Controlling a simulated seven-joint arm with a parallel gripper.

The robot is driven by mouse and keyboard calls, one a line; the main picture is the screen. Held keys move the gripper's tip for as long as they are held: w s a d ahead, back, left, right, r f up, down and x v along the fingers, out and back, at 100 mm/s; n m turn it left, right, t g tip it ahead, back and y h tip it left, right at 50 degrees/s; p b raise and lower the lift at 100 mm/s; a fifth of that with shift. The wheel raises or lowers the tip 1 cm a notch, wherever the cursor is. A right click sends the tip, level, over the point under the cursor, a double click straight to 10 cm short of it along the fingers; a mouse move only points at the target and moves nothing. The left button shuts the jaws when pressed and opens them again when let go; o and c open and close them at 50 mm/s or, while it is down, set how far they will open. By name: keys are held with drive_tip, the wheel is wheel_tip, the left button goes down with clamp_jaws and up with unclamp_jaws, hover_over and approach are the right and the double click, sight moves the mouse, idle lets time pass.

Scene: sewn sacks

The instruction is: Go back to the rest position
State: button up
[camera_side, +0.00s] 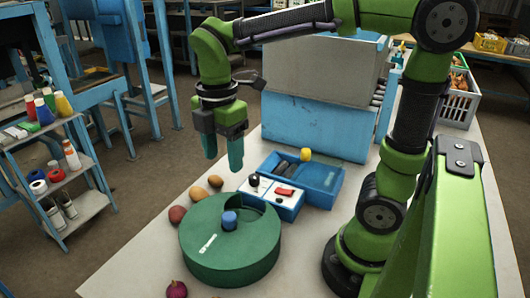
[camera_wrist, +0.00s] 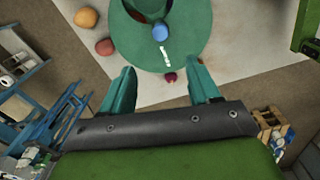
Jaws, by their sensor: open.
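My gripper (camera_side: 223,152) hangs fingers down above the table, higher than the potatoes and onions and left of the blue machine. In the wrist view its two teal fingers (camera_wrist: 161,88) stand wide apart with nothing between them. A round green drum (camera_side: 232,250) with a blue knob (camera_side: 229,220) on top sits on the table below my gripper. The drum (camera_wrist: 185,50) and the blue knob (camera_wrist: 160,31) also show at the top of the wrist view. My gripper touches nothing.
Several potatoes and onions lie beside the drum, among them a tan one (camera_side: 215,181) and a purple one (camera_side: 176,289). A blue control box (camera_side: 288,203) and blue tray (camera_side: 327,175) stand right of it. A large blue-grey machine (camera_side: 318,125) is behind. A spool shelf (camera_side: 75,180) stands left.

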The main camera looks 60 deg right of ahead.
drive_tip(key=shift+r, duration=0.25)
drive_tip(key=s+d+m+t+y, duration=0.2)
drive_tip(key=s+m+t, duration=0.4)
drive_tip(key=m, duration=1.3)
drive_tip(key=shift+d+f+m+t, duration=0.2)
drive_tip(key=shift+d+m+t, duration=0.2)
drive_tip(key=shift+d+t, duration=0.25)
